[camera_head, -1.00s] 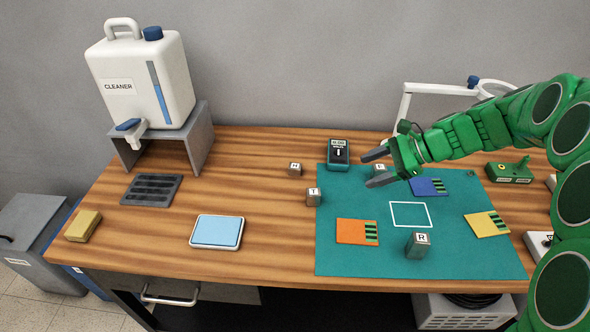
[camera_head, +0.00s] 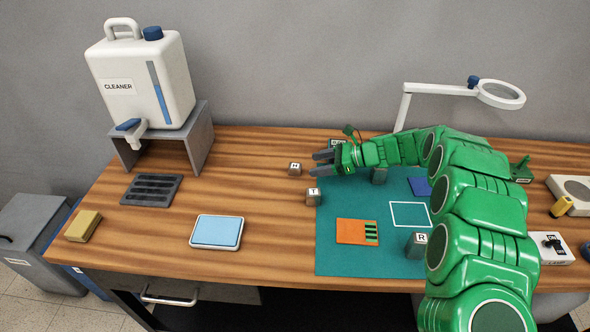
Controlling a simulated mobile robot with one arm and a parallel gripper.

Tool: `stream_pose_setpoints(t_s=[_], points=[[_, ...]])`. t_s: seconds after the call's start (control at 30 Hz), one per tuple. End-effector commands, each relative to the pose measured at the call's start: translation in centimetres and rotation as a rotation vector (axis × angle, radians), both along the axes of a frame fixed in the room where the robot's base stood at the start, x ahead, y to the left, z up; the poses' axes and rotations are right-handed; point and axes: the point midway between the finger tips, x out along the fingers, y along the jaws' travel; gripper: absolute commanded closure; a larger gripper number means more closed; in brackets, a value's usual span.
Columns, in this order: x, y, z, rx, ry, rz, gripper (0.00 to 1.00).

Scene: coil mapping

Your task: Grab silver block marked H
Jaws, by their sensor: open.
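The small silver block marked H (camera_head: 295,169) stands on the bare wood, left of the teal mat's (camera_head: 335,258) far corner. My gripper (camera_head: 315,163) is open, pointing left, with its fingertips just right of the H block. I see nothing between the fingers, and their exact height above the table is hard to judge. A silver block marked T (camera_head: 313,197) stands at the mat's left edge, nearer than the H block. A silver block marked R (camera_head: 417,244) stands on the mat, partly hidden by my arm.
An orange card (camera_head: 352,231) and a partly covered blue card (camera_head: 418,187) lie on the mat. A blue pad (camera_head: 217,231), dark slotted tray (camera_head: 151,190) and cleaner jug (camera_head: 150,80) are left. The wood left of the H block is clear.

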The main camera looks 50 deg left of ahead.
Motion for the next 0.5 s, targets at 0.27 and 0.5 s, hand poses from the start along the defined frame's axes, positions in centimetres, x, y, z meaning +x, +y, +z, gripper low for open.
stream_pose_setpoints(t_s=[0.27, 0.5], points=[[-0.9, 1.4, -0.8, 0.000, 0.008, -0.003, 0.34], [-1.7, 2.6, -1.4, 0.000, 0.007, -0.002, 0.34]])
